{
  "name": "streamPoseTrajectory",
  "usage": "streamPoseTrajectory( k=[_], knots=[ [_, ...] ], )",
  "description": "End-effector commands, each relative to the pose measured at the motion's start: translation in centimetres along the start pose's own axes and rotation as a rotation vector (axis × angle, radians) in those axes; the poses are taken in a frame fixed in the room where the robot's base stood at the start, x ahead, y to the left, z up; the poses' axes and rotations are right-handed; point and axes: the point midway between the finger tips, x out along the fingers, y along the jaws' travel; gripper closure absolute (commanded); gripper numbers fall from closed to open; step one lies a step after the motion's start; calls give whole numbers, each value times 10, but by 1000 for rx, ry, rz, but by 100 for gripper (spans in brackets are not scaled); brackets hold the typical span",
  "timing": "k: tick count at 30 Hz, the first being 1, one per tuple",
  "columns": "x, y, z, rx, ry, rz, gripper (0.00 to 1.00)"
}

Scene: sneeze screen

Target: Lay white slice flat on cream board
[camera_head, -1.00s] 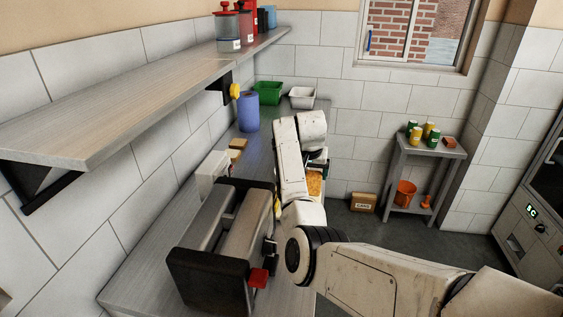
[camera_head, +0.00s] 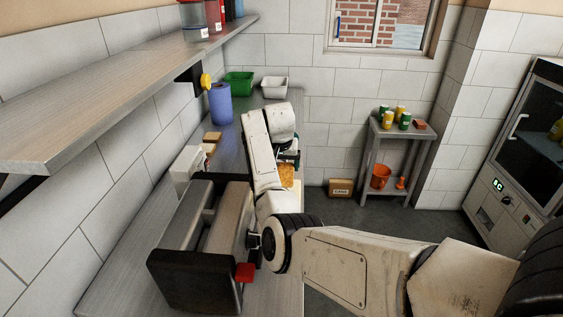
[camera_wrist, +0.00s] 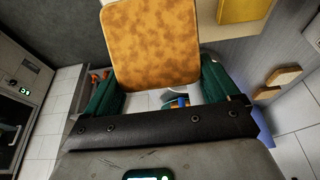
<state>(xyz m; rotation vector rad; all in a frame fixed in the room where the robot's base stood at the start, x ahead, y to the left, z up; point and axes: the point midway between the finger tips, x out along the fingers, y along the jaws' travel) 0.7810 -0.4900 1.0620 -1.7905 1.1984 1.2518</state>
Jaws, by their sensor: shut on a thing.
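My gripper (camera_wrist: 160,88) has green fingers and is shut on a golden-brown, toasted-looking slice (camera_wrist: 150,42), held by its edges in the wrist view. In the head view a small part of this slice (camera_head: 286,175) shows beside my forearm, over the right side of the counter. I see no clearly white slice. A yellow flat board (camera_wrist: 243,10) lies at the top right of the wrist view, apart from the slice; I cannot tell if it is the cream board. My arm hides much of the counter there in the head view.
A black and grey toaster-like machine (camera_head: 200,285) with a red lever stands on the near counter. Two bread-coloured pieces (camera_head: 210,143), a blue roll (camera_head: 220,103), a green bin (camera_head: 238,83) and a white bin (camera_head: 274,87) stand farther back. A shelf (camera_head: 110,85) overhangs the left.

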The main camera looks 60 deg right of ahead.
Motion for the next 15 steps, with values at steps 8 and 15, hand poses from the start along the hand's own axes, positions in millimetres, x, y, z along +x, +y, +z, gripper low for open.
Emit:
streamPoseTrajectory(
  k=[8, 15],
  knots=[
    [26, 0, 10, -1, 0, 0, 41],
    [44, 0, 16, -1, -1, 1, 41]
  ],
)
